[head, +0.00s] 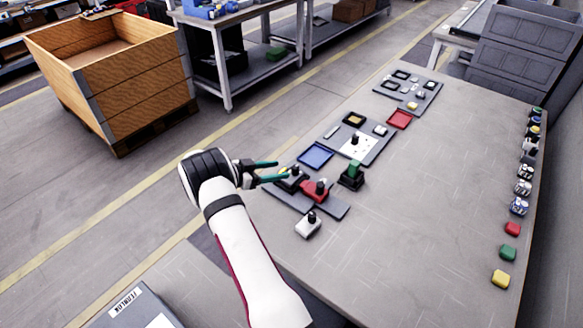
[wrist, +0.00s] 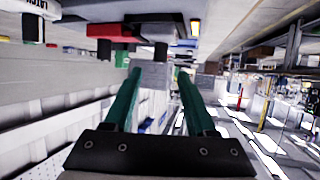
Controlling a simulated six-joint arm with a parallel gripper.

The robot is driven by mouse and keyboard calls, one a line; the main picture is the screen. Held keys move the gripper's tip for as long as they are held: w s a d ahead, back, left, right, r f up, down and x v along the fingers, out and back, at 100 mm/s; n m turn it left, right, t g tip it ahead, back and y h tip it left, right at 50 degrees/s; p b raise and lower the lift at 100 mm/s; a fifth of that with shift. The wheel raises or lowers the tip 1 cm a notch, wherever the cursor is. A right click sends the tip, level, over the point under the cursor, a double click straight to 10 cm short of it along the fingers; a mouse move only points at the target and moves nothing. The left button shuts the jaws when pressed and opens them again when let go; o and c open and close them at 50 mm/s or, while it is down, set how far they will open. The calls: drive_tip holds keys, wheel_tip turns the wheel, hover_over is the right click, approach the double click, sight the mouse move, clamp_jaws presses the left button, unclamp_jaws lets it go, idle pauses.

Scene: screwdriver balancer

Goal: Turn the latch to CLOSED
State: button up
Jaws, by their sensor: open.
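My gripper (head: 281,170) has two teal fingers, spread apart and empty, at the table's left edge near a black block with a black knob (head: 291,182). In the wrist view my gripper (wrist: 160,75) points past the blocks, which hang from the top of the picture. A white block with a black knob (head: 308,228) stands nearer the front. In the wrist view this white block (wrist: 35,6) bears upside-down lettering that seems to read LATCH. Which way its knob is turned cannot be told. A red block with a black knob (head: 315,193) stands between these two; it also shows in the wrist view (wrist: 112,30).
A green-topped black block (head: 352,176) stands right of the red block. A blue tray (head: 315,157) and a red tray (head: 400,120) lie farther back. Several small pieces line the table's right edge. The middle of the table (head: 430,210) is clear.

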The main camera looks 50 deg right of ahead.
drive_tip(key=v, duration=0.8)
